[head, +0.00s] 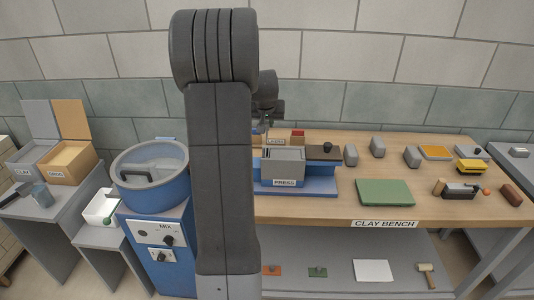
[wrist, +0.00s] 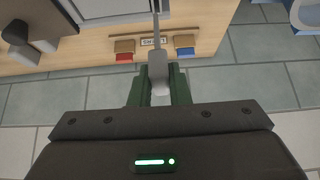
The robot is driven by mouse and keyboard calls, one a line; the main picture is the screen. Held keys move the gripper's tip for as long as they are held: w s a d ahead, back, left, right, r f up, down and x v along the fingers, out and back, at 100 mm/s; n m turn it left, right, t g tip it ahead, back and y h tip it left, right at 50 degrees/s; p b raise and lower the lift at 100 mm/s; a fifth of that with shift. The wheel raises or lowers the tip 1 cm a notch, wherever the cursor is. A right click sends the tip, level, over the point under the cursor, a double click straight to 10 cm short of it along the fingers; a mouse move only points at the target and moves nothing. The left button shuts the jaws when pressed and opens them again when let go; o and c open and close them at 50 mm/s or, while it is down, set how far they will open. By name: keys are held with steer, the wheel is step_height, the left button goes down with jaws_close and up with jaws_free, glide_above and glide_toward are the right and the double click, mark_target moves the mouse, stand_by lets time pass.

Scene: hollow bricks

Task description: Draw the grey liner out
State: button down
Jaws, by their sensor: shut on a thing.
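My gripper (wrist: 160,72) has its green fingers closed on a grey piece, the grey liner (wrist: 158,79), in the wrist view. A thin grey strip runs up from it towards a pale grey panel at the picture's top. In the head view my gripper (head: 268,118) is a dark shape above the back of the bench, behind the blue press (head: 315,188). A grey box (head: 283,168) stands in the press. My arm hides part of the press, and I cannot make out the liner in the head view.
A green mat (head: 385,192) and several grey blocks (head: 412,157) lie right of the press on the bench (head: 350,207). A small rack with a red block (head: 298,136) stands behind the press. The blue mixer (head: 152,200) stands left.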

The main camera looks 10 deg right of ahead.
steer(key=s+a+r+b, duration=0.1)
steer(key=s+r, duration=0.1)
steer(key=s, duration=0.3)
steer(key=shift+s+a, duration=0.3)
stand_by(0.4)
